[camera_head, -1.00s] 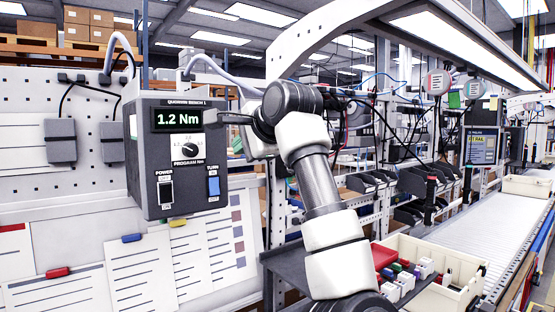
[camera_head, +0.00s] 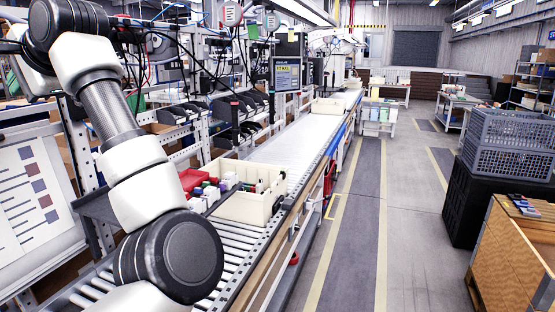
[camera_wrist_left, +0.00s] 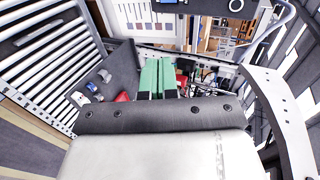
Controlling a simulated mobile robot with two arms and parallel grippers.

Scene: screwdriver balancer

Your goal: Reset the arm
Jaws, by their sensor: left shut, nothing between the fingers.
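My left arm rises along the left side of the head view, with its white and dark grey links bent upward and its wrist at the top left corner. The fingers lie past the left edge there. In the left wrist view, my left gripper (camera_wrist_left: 158,64) shows as two green fingers side by side, shut and empty. They point toward a sheet with coloured squares (camera_wrist_left: 150,14) and the underside of a dark box (camera_wrist_left: 200,5), apart from both as far as I can tell. My right gripper is in neither view.
A cream bin (camera_head: 247,205) of small parts sits on the roller conveyor (camera_head: 232,238). A printed sheet (camera_head: 32,195) hangs at left. Grey crates (camera_head: 508,145) and a wooden cabinet (camera_head: 512,255) stand at right. The floor aisle (camera_head: 350,230) is clear.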

